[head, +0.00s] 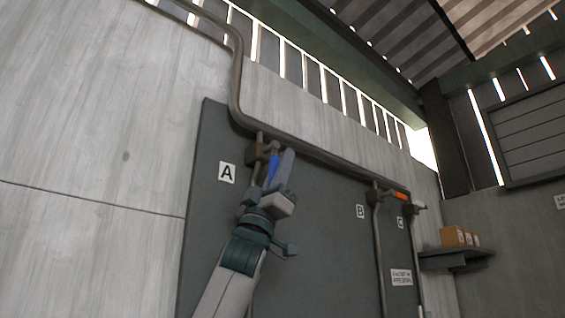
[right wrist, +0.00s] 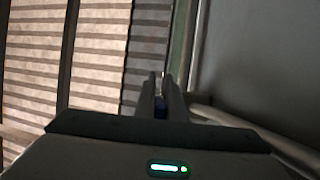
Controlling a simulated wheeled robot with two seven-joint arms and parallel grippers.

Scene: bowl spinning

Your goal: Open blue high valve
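The blue valve handle (head: 273,169) is on the pipe fitting beside label A, high on the dark wall panel. My right gripper (head: 285,166) is raised to it, and one grey finger covers part of the handle. In the right wrist view, a bit of blue (right wrist: 160,106) shows in the narrow gap between the fingers of my right gripper (right wrist: 161,84). The fingers look closed around the handle, though most of it is hidden. My left gripper is not in view.
A grey pipe (head: 237,75) runs down the wall and along the panel (head: 310,220). An orange valve handle (head: 400,196) is at the right, near labels B and C. A shelf (head: 455,254) with small boxes (head: 456,237) stands at the far right.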

